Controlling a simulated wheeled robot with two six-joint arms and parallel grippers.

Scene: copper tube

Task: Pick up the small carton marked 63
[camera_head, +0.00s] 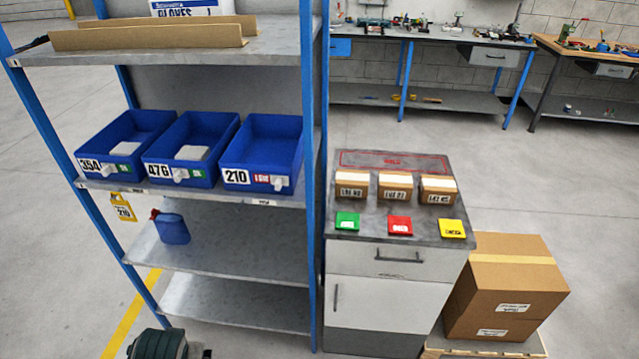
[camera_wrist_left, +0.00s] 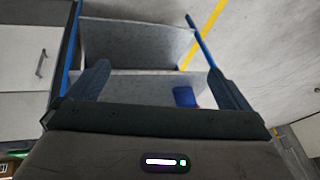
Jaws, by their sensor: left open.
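Three small brown cartons stand in a row on the grey cabinet top: a left one (camera_head: 352,187), a middle one (camera_head: 395,187) and a right one (camera_head: 438,189). Each has a white label with dark print, too blurred to tell surely which is marked 63. My left gripper (camera_wrist_left: 160,82) shows in the left wrist view with its two fingers wide apart and nothing between them. It faces the lower shelves, away from the cartons. A dark rounded part of mine shows at the bottom left of the head view. My right gripper is not in view.
Green (camera_head: 347,220), red (camera_head: 399,225) and yellow (camera_head: 452,229) squares lie before the cartons on the cabinet (camera_head: 385,262). Left stands a blue-posted shelf rack (camera_head: 312,150) with blue bins (camera_head: 262,152) and a blue jug (camera_head: 172,229). Large boxes (camera_head: 510,290) stand right.

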